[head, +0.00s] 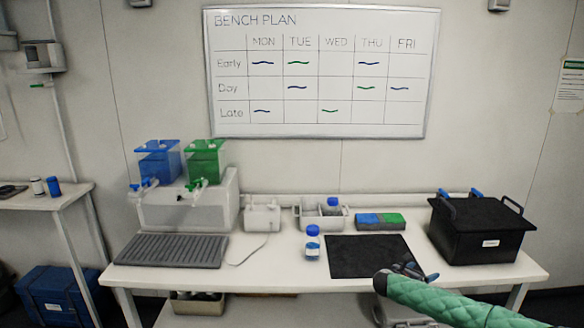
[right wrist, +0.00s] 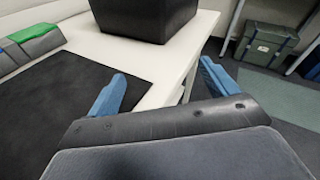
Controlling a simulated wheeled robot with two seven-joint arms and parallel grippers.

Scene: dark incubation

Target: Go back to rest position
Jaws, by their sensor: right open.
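My right gripper (head: 416,273) comes in from the lower right on a green padded arm. It hangs over the front edge of the bench near the right corner of the black mat (head: 358,265). In the right wrist view its two blue fingers stand wide apart, and the space between the fingertips (right wrist: 164,82) is empty. The black mat lies bare to the left of it in that view (right wrist: 50,110). My left gripper is not in either view.
A black lidded box (head: 482,250) stands at the bench's right end. A blue-capped bottle (head: 312,251) stands left of the mat. A blue and green block (head: 380,221), a white caddy (head: 318,221), a grey rack (head: 170,251) and two dispensers line the white bench (head: 275,278).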

